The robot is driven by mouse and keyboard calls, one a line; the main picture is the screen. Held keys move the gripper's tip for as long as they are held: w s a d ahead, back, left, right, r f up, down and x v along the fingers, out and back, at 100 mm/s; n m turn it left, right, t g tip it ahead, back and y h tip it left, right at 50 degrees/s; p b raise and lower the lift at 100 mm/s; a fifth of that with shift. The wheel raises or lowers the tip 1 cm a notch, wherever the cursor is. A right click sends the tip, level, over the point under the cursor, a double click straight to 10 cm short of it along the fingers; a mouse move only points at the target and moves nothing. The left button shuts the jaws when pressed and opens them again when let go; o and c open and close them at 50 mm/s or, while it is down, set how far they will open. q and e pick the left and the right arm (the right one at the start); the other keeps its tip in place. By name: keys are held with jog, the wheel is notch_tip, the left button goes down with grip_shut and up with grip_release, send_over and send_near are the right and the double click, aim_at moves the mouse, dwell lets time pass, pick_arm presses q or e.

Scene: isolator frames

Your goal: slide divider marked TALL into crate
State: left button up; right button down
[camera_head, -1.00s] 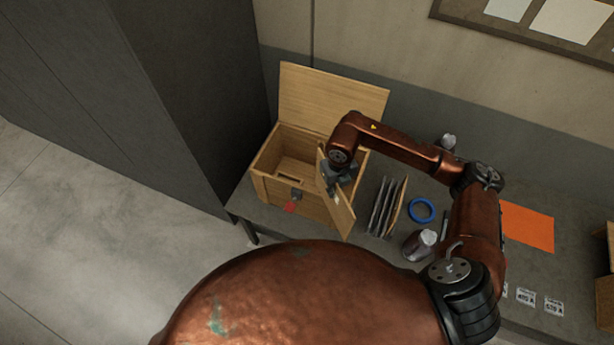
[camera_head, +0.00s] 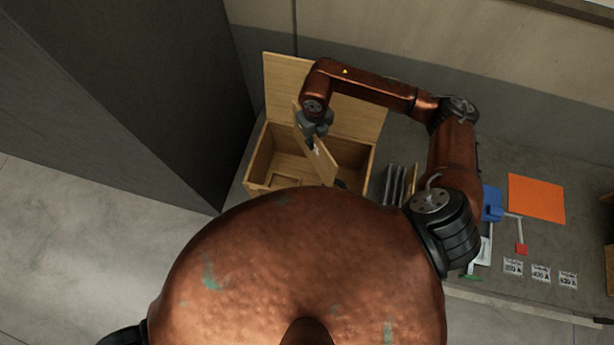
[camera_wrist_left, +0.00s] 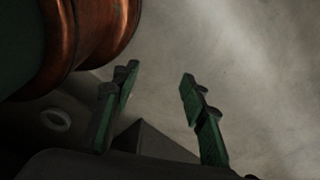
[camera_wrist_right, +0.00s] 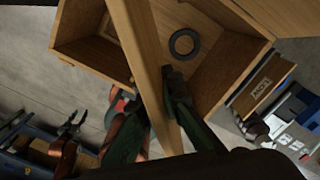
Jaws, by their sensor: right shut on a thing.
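The wooden divider (camera_head: 323,160) is held by my right gripper (camera_head: 314,130), tilted over the open crate (camera_head: 256,160). A small white marking shows on its face, too small to read. In the right wrist view the divider (camera_wrist_right: 142,50) runs between the fingers of my right gripper (camera_wrist_right: 155,100), across the crate opening (camera_wrist_right: 92,55). Whether its lower edge is in a slot cannot be told. My left gripper (camera_wrist_left: 158,95) is open and empty in the left wrist view, over bare floor.
The crate's raised lid (camera_head: 350,105) stands at the back. A dark ring (camera_wrist_right: 185,42) shows inside the crate. Several upright panels (camera_head: 394,185) stand right of it. An orange sheet (camera_head: 537,198) and a blue object (camera_head: 491,203) lie further right. A dark cabinet (camera_head: 150,90) is at left.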

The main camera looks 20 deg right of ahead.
pick_arm(q)
notch_tip(320, 180, down, 18)
jog(key=w+b, duration=0.2)
jog(key=b, duration=1.5)
jog(key=shift+w+r, duration=0.15)
jog(key=shift+w, duration=0.15)
pick_arm(e)
notch_tip(320, 180, down, 29)
jog(key=w, duration=0.1)
jog(key=shift+w+f, duration=0.15)
jog(key=shift+w, duration=0.1)
jog(key=shift+f, duration=0.15)
jog(key=c, duration=2.5)
grip_release()
pick_arm(q)
jog(key=shift+s, duration=0.1)
pick_arm(e)
jog(key=o, duration=0.4)
